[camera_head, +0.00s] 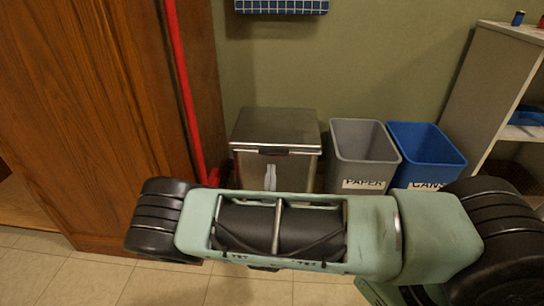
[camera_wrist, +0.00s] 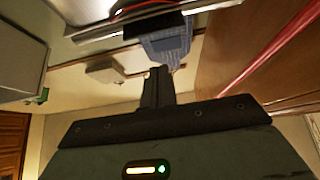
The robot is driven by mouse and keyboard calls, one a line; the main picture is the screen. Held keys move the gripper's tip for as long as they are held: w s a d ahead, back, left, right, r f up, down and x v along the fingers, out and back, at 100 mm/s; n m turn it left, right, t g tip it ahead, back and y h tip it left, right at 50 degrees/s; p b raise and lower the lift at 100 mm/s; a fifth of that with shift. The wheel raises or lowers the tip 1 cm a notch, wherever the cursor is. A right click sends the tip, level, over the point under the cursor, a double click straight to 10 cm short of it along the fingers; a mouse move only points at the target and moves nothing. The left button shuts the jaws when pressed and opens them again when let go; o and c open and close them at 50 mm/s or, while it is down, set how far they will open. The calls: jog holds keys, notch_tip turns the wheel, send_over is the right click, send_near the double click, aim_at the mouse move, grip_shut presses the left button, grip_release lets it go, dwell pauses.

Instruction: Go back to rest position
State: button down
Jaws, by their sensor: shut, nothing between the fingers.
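My gripper (camera_wrist: 158,80) shows in the wrist view with its dark fingers together and nothing between them. It points at a blue-grey cloth-like thing (camera_wrist: 168,45) that hangs just beyond the fingertips; I cannot tell whether they touch. In the head view my pale green arm stretches level across the lower middle, in front of the bins, and the gripper itself is not visible there.
A metal bin (camera_head: 275,130), a grey PAPER bin (camera_head: 362,150) and a blue CANS bin (camera_head: 428,150) stand by the wall. A red pole (camera_head: 183,90) leans beside the wooden cabinet (camera_head: 90,110). A shelf unit (camera_head: 495,90) stands right. Tiled floor (camera_head: 60,270) shows at lower left.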

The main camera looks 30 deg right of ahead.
jog(key=shift+v, duration=1.15)
